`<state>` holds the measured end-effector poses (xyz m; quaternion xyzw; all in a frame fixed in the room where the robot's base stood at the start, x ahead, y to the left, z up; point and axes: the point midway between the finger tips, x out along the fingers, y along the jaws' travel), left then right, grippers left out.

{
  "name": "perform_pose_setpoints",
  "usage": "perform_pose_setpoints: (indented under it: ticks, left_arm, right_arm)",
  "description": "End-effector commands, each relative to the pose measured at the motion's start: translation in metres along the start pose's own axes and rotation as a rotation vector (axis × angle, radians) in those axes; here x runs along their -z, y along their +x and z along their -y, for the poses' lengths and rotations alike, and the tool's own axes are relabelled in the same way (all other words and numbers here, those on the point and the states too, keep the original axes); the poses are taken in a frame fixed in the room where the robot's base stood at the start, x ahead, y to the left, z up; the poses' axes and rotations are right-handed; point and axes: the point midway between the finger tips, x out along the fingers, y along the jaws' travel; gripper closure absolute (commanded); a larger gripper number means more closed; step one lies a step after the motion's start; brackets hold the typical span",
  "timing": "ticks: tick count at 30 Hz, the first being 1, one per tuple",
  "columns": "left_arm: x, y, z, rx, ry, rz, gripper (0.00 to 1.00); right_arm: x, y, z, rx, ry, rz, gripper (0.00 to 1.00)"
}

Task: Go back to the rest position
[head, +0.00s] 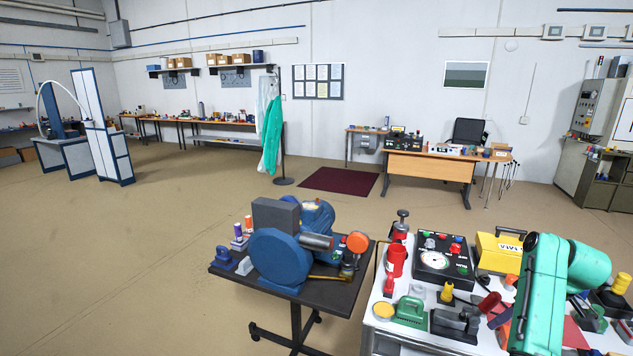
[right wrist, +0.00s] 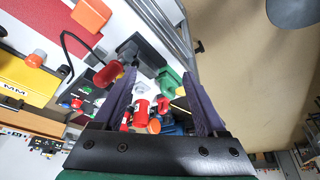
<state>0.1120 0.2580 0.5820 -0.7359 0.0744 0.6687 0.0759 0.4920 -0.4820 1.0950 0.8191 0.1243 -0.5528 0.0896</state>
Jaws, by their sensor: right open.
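My right gripper (right wrist: 160,75) shows in the right wrist view with its two dark fingers spread apart. Nothing is held between them; a red cup (right wrist: 140,112) and other tabletop items show beyond the gap. The arm hides part of the tabletop. My left arm and gripper are in neither view.
The floor (head: 130,260) further left is clear.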

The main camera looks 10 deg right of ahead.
Motion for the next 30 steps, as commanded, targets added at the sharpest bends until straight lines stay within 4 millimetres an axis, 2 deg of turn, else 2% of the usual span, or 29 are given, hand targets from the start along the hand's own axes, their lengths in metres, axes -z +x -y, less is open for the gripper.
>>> perform_pose_setpoints:
  ticks: [8, 11, 17, 20, 23, 24, 26, 27, 29, 30]
  left_arm:
    - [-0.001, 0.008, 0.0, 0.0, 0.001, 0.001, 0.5]
    - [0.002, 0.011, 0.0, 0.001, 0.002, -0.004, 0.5]
    - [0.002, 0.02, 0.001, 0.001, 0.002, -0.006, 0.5]
    - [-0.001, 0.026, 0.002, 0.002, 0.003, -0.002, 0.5]
    - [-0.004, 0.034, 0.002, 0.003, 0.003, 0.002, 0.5]
    - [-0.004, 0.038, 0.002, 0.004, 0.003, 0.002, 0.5]
    - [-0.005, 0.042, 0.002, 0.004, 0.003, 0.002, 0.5]
    - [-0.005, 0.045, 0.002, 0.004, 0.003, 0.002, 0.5]
    - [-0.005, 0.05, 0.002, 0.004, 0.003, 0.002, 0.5]
    - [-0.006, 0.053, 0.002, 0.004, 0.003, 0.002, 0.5]
  right_arm:
    - [-0.015, 0.063, 0.005, -0.042, 0.026, 0.072, 0.26]
    - [-0.026, 0.094, 0.009, -0.064, 0.037, 0.105, 0.26]
    - [-0.062, 0.174, 0.026, -0.116, 0.054, 0.178, 0.26]
    - [-0.094, 0.225, 0.043, -0.143, 0.057, 0.217, 0.26]
    - [-0.144, 0.287, 0.073, -0.166, 0.057, 0.26, 0.26]
    - [-0.169, 0.312, 0.089, -0.172, 0.054, 0.273, 0.26]
    - [-0.208, 0.345, 0.114, -0.178, 0.051, 0.287, 0.26]
    - [-0.235, 0.364, 0.132, -0.177, 0.049, 0.294, 0.26]
    - [-0.277, 0.388, 0.162, -0.17, 0.046, 0.302, 0.26]
    - [-0.306, 0.402, 0.182, -0.161, 0.046, 0.305, 0.26]
